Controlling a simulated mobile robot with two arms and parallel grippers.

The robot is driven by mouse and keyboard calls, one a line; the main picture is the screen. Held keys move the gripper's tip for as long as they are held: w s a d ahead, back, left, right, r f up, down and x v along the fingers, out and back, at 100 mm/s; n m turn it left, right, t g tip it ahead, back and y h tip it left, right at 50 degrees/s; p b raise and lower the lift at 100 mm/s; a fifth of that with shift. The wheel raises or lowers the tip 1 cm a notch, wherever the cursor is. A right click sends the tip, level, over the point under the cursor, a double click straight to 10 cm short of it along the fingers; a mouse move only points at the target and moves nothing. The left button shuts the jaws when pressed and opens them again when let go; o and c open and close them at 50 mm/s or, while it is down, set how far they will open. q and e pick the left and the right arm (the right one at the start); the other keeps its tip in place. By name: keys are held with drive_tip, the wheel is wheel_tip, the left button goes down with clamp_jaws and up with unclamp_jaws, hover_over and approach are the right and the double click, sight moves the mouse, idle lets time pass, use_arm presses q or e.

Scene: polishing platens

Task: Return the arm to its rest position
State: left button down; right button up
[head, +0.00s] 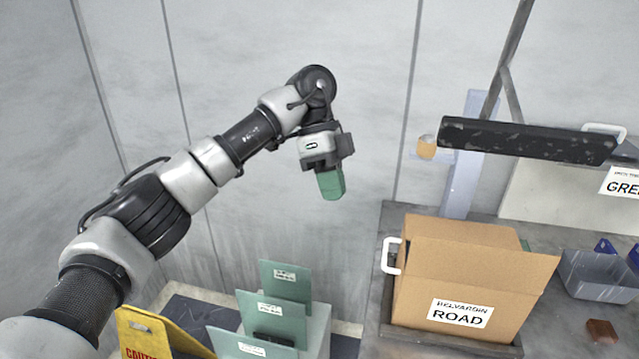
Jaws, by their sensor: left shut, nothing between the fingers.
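My left arm reaches in from the left and bends downward at its wrist. My left gripper (331,184) hangs in the air, pointing down, with its green fingers together and nothing visible between them. It is in front of the grey wall, above and left of the cardboard box and clear of everything around it. My right gripper is not in view.
An open cardboard box (424,296) labelled ROAD stands on the grey bench (390,221). A grey bin (597,279) and a brown block (601,331) are right of it. Green labelled panels (287,298) and a yellow caution sign (140,335) stand low. A dark bar (525,139) overhangs the bench.

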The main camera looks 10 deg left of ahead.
use_arm(q)
drive_tip(key=s+d+f+m+t+h, duration=0.1)
drive_tip(key=s+d+t+h, duration=0.15)
drive_tip(key=d+h, duration=0.6)
drive_tip(key=s+d+f+m+t+h, duration=0.1)
drive_tip(key=s+d+t+h, duration=0.15)
drive_tip(key=d+h, duration=0.55)
drive_tip(key=a+f+n+t+y, duration=1.1)
drive_tip(key=a+n+t+y, duration=0.5)
drive_tip(key=n, duration=0.4)
drive_tip(key=s+a+f+n+g+y, duration=0.1)
drive_tip(key=s+a+f+g+y, duration=0.2)
drive_tip(key=s+a+f, duration=0.45)
drive_tip(key=s+a+f+m+g, duration=0.1)
drive_tip(key=s+f+g, duration=0.3)
drive_tip(key=s, duration=0.3)
drive_tip(key=s+a+f+g, duration=0.2)
drive_tip(key=s+f+g, duration=0.1)
drive_tip(key=s, duration=0.4)
drive_tip(key=s+a+f+m+g, duration=0.1)
drive_tip(key=s+f+g, duration=0.3)
drive_tip(key=s, duration=0.2)
wheel_tip(320, 180, down, 27)
drive_tip(key=s+g, duration=0.1)
drive_tip(key=s+a+f+g+y, duration=0.1)
drive_tip(key=s+a+f, duration=0.1)
drive_tip(key=s+f, duration=1.2)
drive_tip(key=shift+s+a+f, duration=0.3)
drive_tip(key=shift+s, duration=0.7)
